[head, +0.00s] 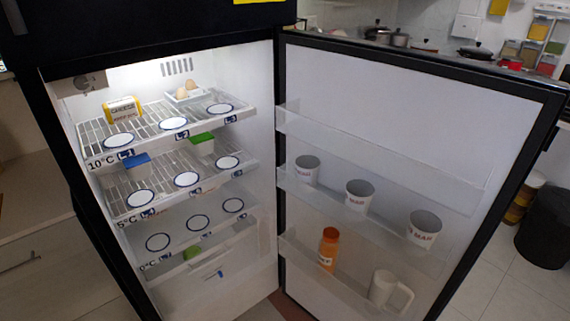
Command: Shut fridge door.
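The fridge door (400,110) stands wide open in the head view, swung out to the right on its hinge near the middle of the picture. Its inner face shows, with clear shelves holding three white cups, an orange bottle (328,249) and a white mug (390,290). The dark-framed fridge (262,70) is at the left with its lit inside exposed. Neither of my grippers is in view.
Inside are wire shelves (150,120) with white round markers, a yellow cheese box (123,109), eggs (185,90), and blue and green containers. A black bin (548,225) stands on the tiled floor right of the door. Cabinets (45,260) stand at the left.

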